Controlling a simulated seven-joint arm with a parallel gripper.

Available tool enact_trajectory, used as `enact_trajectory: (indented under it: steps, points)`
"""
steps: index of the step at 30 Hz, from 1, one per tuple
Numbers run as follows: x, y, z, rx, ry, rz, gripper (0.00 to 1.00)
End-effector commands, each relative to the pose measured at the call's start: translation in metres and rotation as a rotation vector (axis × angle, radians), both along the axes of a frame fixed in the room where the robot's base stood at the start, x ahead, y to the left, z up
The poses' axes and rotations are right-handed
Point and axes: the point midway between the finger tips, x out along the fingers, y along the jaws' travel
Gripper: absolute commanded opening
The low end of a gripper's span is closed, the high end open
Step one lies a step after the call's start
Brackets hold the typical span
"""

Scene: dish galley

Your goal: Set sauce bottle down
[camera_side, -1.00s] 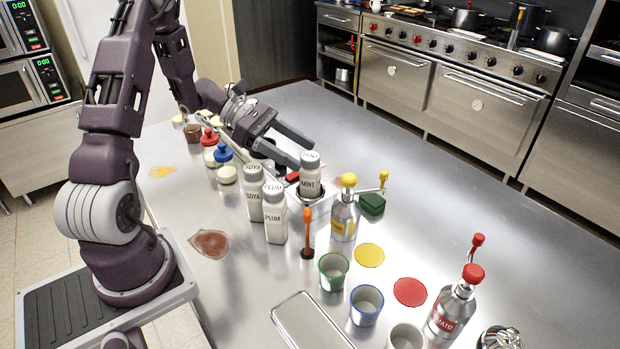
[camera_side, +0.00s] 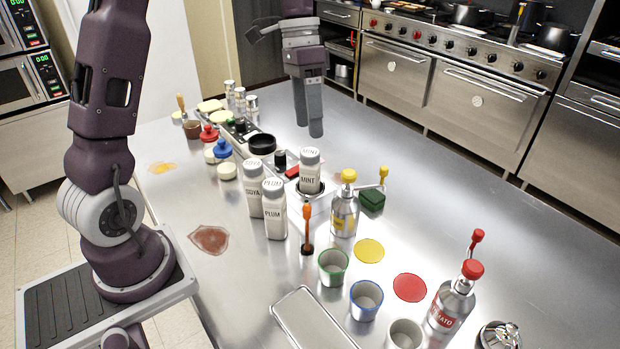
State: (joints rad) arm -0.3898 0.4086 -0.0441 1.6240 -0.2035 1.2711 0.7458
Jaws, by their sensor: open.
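A white bottle marked MINT (camera_side: 310,172) with a grey cap stands upright in a round opening of a low metal holder (camera_side: 295,190). Its base is hidden by the opening's rim. Two similar bottles, SOYA (camera_side: 253,190) and PLUM (camera_side: 274,212), stand upright on the steel table to its left and in front. My gripper (camera_side: 310,132) is open and empty, pointing down. It is above and behind the MINT bottle in the picture, apart from it.
A yellow-capped pump bottle (camera_side: 343,217) and dark green block (camera_side: 372,202) stand right of the holder. An orange-handled tool (camera_side: 307,228), green-rimmed cup (camera_side: 333,268), blue-rimmed cup (camera_side: 366,299) and red-capped bottle (camera_side: 450,310) are nearer. The table's right rear (camera_side: 440,190) is clear.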

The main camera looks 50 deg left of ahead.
Motion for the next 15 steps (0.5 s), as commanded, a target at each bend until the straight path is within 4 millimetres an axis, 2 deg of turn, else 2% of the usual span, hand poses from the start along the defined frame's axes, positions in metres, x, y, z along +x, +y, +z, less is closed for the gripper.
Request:
enact_trajectory:
  steps: [3,5,9,13,15]
  points:
    - [0.018,0.004,0.012,0.15,-0.104,-0.36,0.65]
    - [0.028,0.007,0.02,0.228,-0.146,-0.54,0.65]
    - [0.025,0.009,-0.038,0.225,-0.133,-0.554,0.65]
    - [0.025,0.009,-0.078,0.225,-0.135,-0.551,0.65]
    - [0.026,0.009,-0.09,0.226,-0.138,-0.55,0.65]
